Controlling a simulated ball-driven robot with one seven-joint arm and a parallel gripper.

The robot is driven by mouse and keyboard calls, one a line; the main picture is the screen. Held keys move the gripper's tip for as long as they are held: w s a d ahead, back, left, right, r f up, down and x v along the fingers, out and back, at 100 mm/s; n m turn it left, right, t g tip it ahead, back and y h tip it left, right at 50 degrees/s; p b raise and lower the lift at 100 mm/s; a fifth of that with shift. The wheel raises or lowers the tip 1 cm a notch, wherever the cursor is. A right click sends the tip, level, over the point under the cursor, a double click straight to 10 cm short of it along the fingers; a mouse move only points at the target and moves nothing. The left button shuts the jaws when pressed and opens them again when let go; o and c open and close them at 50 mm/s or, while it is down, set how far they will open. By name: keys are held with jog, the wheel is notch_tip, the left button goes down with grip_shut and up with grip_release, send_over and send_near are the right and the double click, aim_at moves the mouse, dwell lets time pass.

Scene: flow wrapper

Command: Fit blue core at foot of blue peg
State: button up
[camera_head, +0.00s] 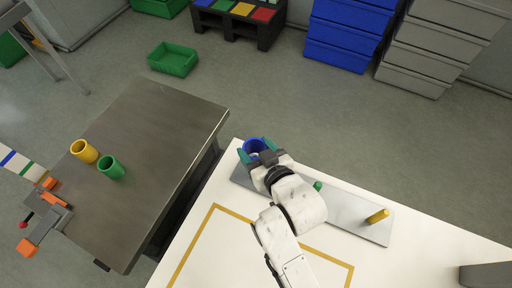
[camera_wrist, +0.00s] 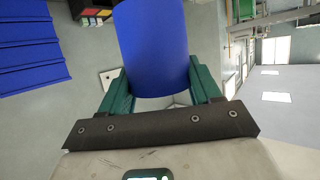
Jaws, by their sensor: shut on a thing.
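The blue core (camera_head: 255,145) is a hollow blue cylinder in my gripper (camera_head: 257,149). In the wrist view the core (camera_wrist: 152,45) stands between the two teal fingers of my gripper (camera_wrist: 160,88), which are shut on it. In the head view the core is over the far left end of the grey peg plate (camera_head: 348,210). A green peg (camera_head: 318,186) and a yellow peg (camera_head: 377,216) stand on the plate. I see no blue peg; the core and my gripper cover that end. I cannot tell whether the core is around a peg or above the plate.
A yellow core (camera_head: 84,151) and a green core (camera_head: 111,167) stand on the metal table (camera_head: 165,130) at left. The white table (camera_head: 225,250) has a yellow outline. Green, blue and grey bins stand on the floor behind.

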jog(key=shift+f+b, duration=0.95)
jog(key=shift+f, duration=0.65)
jog(key=o, duration=1.1)
jog(key=v, duration=1)
jog(key=shift+s+d+r+b, duration=0.15)
jog(key=shift+s+d+b, duration=0.05)
jog(key=shift+s+b, duration=0.1)
jog(key=shift+s, duration=0.1)
